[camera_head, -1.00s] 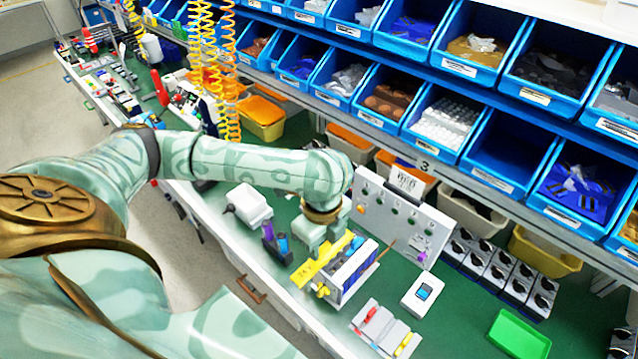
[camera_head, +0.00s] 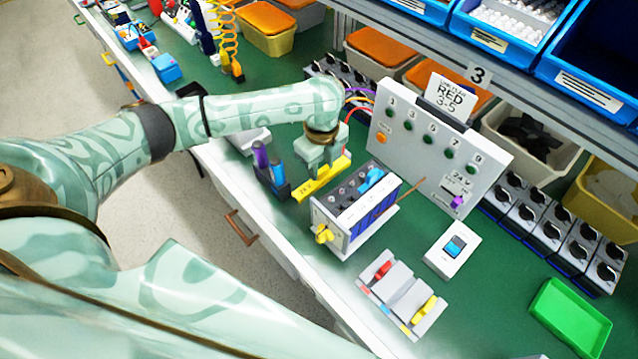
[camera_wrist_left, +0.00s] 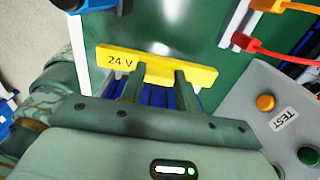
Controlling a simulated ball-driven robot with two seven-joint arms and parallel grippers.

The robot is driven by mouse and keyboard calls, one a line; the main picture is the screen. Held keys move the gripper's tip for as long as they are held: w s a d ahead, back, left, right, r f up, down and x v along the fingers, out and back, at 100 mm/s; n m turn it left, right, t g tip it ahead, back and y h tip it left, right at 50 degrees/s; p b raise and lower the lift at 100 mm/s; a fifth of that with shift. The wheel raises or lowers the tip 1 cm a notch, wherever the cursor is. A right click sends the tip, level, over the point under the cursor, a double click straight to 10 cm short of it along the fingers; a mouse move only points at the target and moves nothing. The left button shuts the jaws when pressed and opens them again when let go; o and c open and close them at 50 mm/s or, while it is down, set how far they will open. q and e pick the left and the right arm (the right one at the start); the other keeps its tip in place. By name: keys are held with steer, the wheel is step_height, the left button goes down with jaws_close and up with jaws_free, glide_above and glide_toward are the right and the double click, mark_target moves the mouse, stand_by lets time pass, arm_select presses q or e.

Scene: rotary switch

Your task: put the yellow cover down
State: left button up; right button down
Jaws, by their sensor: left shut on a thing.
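The yellow cover (camera_head: 312,184), a long flat bar marked 24 V, is in my left gripper (camera_head: 325,168). In the left wrist view both fingers (camera_wrist_left: 160,80) are shut on the cover (camera_wrist_left: 200,76) near its middle. The cover is beside the left back side of the grey switch box (camera_head: 343,238); I cannot tell whether it touches the bench. The box has a yellow rotary knob (camera_head: 324,234) at its front, a blue panel, and an uncovered row of terminals with a blue piece (camera_head: 371,180) on top. My right gripper is not in view.
A test panel (camera_head: 433,146) with a RED sign (camera_head: 450,98) stands behind the box. A holder with purple and blue handles (camera_head: 272,168) is left of the cover. A white switch (camera_head: 452,250), a grey tray (camera_head: 402,296) and a green tray (camera_head: 570,316) lie to the right.

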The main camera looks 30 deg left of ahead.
arm_select(q)
step_height(320, 180, down, 7)
steer(key=b, duration=0.2)
steer(key=shift+r+b, duration=0.1)
steer(key=shift+b, duration=0.25)
steer(key=shift+r, duration=0.15)
steer(key=o, duration=1)
steer(key=shift+c, duration=0.2)
step_height(320, 180, up, 12)
steer(key=p, duration=0.5)
